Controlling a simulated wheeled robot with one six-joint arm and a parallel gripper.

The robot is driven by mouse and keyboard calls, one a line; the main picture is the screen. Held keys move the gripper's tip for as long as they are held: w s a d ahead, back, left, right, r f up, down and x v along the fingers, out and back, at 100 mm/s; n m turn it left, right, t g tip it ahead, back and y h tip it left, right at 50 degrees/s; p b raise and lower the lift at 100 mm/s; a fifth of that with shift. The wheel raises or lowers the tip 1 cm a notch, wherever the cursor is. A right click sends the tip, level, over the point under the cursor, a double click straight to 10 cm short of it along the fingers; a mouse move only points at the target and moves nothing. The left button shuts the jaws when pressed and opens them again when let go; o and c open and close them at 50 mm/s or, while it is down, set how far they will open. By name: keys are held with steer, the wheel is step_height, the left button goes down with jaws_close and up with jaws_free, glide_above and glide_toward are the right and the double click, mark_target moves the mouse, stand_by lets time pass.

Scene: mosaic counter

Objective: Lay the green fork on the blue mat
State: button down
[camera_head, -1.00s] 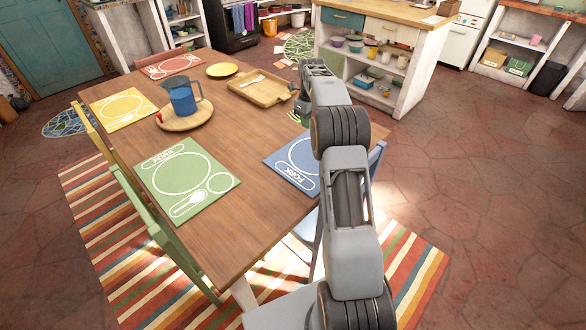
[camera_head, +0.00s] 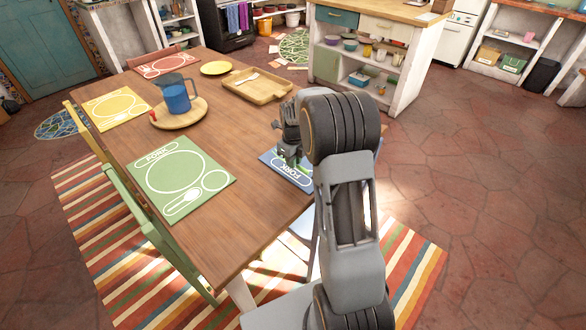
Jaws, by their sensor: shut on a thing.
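The blue mat (camera_head: 304,184) lies at the table's near right edge, with a white outline and the word FORK on it. My arm and gripper hide much of it. My gripper (camera_head: 289,159) is over the mat's left part, pointing down, and is shut on the green fork. I cannot tell how far the jaws are above the mat.
A green mat (camera_head: 209,203) lies to the left. A round wooden board (camera_head: 201,117) carries a blue pitcher (camera_head: 177,95). A wooden tray (camera_head: 268,98) with a pale utensil (camera_head: 248,79) and a yellow plate (camera_head: 216,68) stand farther back. The wood between the mats is clear.

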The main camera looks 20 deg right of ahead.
mark_target(293, 173)
steer(key=shift+s+a+f, duration=0.2)
steer(key=shift+s+f, duration=0.05)
steer(key=shift+f, duration=1.5)
steer(key=shift+f, duration=0.15)
steer(key=c, duration=1.1)
jaws_free()
step_height(293, 173, up, 12)
steer(key=shift+w+f+p, duration=0.1)
steer(key=shift+f+p, duration=0.15)
steer(key=shift+p, duration=0.1)
steer(key=shift+r, duration=0.3)
steer(key=s+a+r+n+t, duration=0.1)
steer(key=s+a+n, duration=0.4)
steer(key=s+n, duration=0.5)
steer(key=s+a+r+n+t, duration=0.2)
steer(key=s+a+n, duration=0.3)
steer(key=s+n, duration=0.6)
steer(key=n, duration=1)
steer(key=shift+s+a+n, duration=0.25)
steer(key=shift+a+n, duration=0.05)
